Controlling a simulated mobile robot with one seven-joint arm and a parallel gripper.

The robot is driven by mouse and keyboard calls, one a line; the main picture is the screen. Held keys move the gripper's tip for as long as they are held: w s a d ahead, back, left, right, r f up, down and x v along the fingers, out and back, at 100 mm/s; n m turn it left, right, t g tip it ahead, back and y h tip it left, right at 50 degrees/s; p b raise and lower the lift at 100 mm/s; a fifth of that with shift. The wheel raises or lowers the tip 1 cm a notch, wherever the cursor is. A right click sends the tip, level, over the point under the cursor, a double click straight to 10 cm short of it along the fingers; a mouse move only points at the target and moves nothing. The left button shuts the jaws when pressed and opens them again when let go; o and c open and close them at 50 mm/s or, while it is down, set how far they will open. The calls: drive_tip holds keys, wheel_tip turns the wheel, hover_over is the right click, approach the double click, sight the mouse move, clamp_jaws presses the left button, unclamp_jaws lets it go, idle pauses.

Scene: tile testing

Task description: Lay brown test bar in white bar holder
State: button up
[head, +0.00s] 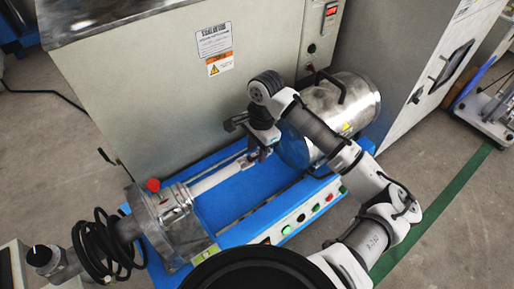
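My gripper (262,155) is in the middle of the head view, pointing down over the blue machine bed (240,195). It is small and dark here, and its finger gap cannot be made out. A long pale white piece (215,178) runs from the metal cylinder at the left up to just beside my gripper; it may be the white bar holder, but I cannot tell for sure. I cannot make out a brown test bar in this view. Anything between my fingers is hidden or too small to see.
A metal cylinder (168,225) with a red knob (152,184) stands at the left end of the bed. A larger steel drum (345,105) is at the right end, close to my arm. A grey cabinet (150,85) rises behind. Control buttons (315,207) line the front.

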drive_tip(key=shift+r, duration=0.1)
wheel_tip(320, 180, up, 12)
drive_tip(key=d+p, duration=0.1)
drive_tip(key=p, duration=0.4)
drive_tip(key=shift+w+r+p, duration=0.2)
drive_tip(key=shift+w+p, duration=0.2)
drive_tip(key=shift+w, duration=0.05)
drive_tip(key=shift+d, duration=0.1)
